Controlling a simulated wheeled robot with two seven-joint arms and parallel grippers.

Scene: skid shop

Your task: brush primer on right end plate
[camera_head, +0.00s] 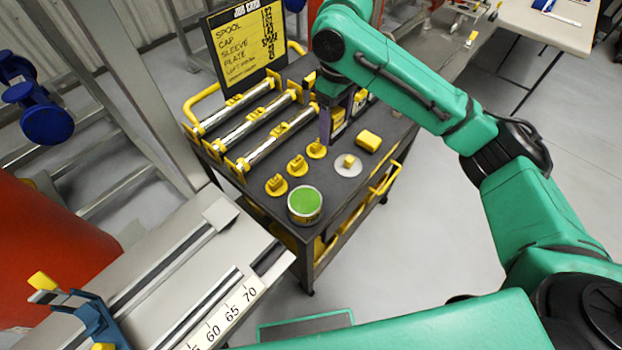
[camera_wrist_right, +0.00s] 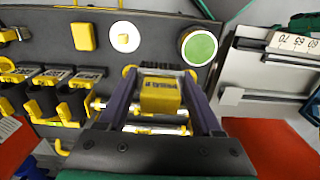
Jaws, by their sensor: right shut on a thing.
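My right gripper (camera_head: 325,135) is over the dark cart top, its fingers pointing down. In the right wrist view, my right gripper (camera_wrist_right: 160,80) is shut on a yellow block with dark lettering (camera_wrist_right: 160,97), which looks like a tool handle; no bristles show. An open can with a green top (camera_head: 304,204) stands at the cart's near corner, and it also shows in the right wrist view (camera_wrist_right: 199,47). I cannot make out the right end plate for certain. My left gripper is out of view.
The cart (camera_head: 333,194) bears several silver rods with yellow ends (camera_head: 263,120), small yellow knobs (camera_head: 298,166), a yellow block (camera_head: 368,140) and a pale disc (camera_head: 348,163). A sign board (camera_head: 236,58) stands behind. A bench with a ruler (camera_head: 228,312) is at near left.

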